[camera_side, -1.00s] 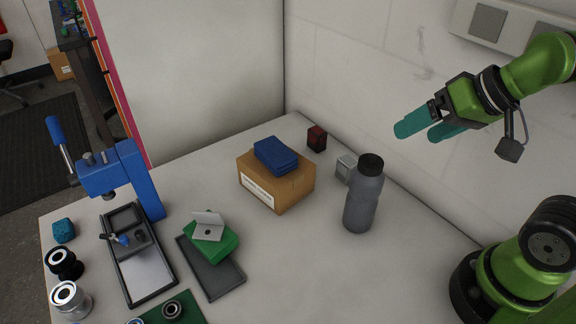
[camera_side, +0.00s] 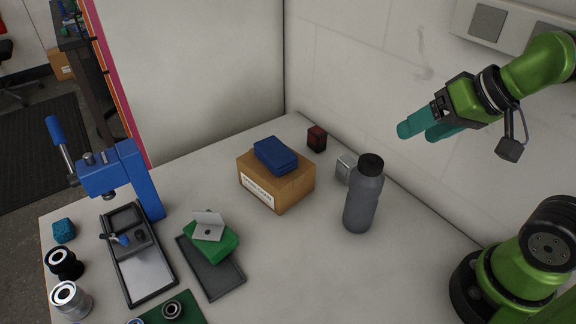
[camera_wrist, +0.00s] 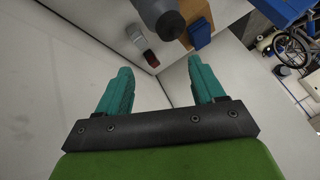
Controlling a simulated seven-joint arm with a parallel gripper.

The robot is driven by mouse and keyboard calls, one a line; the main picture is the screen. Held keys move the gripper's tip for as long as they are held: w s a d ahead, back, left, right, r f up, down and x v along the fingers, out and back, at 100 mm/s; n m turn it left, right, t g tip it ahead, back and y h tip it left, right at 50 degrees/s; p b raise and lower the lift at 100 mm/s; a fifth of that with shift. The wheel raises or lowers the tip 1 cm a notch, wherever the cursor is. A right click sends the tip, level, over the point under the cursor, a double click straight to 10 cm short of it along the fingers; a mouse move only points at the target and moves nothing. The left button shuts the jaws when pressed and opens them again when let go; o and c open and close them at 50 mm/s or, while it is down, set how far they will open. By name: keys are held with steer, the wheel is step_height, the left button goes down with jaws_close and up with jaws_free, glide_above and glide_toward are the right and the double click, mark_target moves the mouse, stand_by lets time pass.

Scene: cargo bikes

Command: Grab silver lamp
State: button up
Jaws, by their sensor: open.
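The silver lamp (camera_side: 346,168) is a small pale grey block on the table, partly hidden behind the grey bottle (camera_side: 363,200) in the side view. In the wrist view the silver lamp (camera_wrist: 136,36) lies beyond my fingertips, between the bottle (camera_wrist: 160,14) and a small red lamp-like block (camera_wrist: 151,58). My gripper (camera_side: 420,132) is open and empty, with teal fingers. It hangs high above the table, to the right of the lamp in the side view. My two fingers frame the wrist view (camera_wrist: 160,68), with nothing between them.
The bottle stands upright close to the silver lamp. The red block (camera_side: 317,138) sits farther back near the wall. A cardboard box (camera_side: 290,192) with blue items (camera_side: 275,155) on top is to the left. A blue press (camera_side: 125,180) stands at far left.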

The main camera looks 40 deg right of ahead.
steer(key=n+g+h, duration=0.2)
steer(key=n+g, duration=0.1)
steer(key=g, duration=0.2)
glide_toward(349, 161)
steer(key=f, duration=0.2)
steer(key=w+f, duration=0.1)
steer(key=f, duration=0.3)
steer(key=shift+w+a+f, duration=0.1)
steer(key=shift+w+a, duration=0.15)
steer(key=shift+w+d+f, duration=0.15)
steer(key=shift+w+f, duration=0.05)
steer(key=shift+f, duration=1.1)
steer(key=shift+w+d+f, duration=0.15)
steer(key=shift+f, duration=1.15)
steer(key=c, duration=1.1)
